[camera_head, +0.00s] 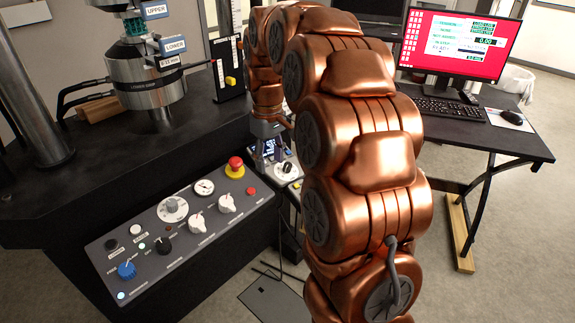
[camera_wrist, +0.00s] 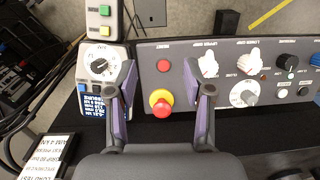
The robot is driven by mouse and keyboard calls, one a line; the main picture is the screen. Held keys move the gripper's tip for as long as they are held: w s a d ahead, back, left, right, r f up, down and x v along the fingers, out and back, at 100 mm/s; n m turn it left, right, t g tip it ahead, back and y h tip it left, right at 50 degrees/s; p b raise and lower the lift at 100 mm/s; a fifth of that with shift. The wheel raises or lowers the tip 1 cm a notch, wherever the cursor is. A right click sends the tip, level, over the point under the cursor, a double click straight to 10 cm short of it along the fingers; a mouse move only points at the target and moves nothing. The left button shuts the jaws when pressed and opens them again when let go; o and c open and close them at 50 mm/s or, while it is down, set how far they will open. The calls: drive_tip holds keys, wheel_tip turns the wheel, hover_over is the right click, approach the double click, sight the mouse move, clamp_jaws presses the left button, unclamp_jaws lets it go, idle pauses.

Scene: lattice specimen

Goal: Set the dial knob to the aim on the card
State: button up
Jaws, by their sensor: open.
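A small box (camera_wrist: 84,92) carries a white dial with a dark-pointered knob (camera_wrist: 100,66) and a lit text display (camera_wrist: 92,104). In the head view this knob (camera_head: 287,168) shows just right of my gripper (camera_head: 268,150). The grey control panel also has a white dial with a grey knob (camera_head: 172,207), seen too in the wrist view (camera_wrist: 246,93). A white card with black print (camera_wrist: 42,156) is cut off at lower left. In the wrist view my gripper (camera_wrist: 160,76) is open and empty, with the small-box knob left of its left finger.
A red emergency button (camera_wrist: 161,103) on a yellow base shows between my fingers. White knobs (camera_head: 197,223), a blue knob (camera_head: 126,269) and a black knob (camera_head: 163,245) stand on the panel. A testing machine (camera_head: 145,80) rises behind; a desk (camera_head: 470,135) is right.

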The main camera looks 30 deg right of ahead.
hover_over(288, 164)
wheel_tip(288, 164, down, 3)
drive_tip(key=shift+f, duration=4.05)
clamp_jaws()
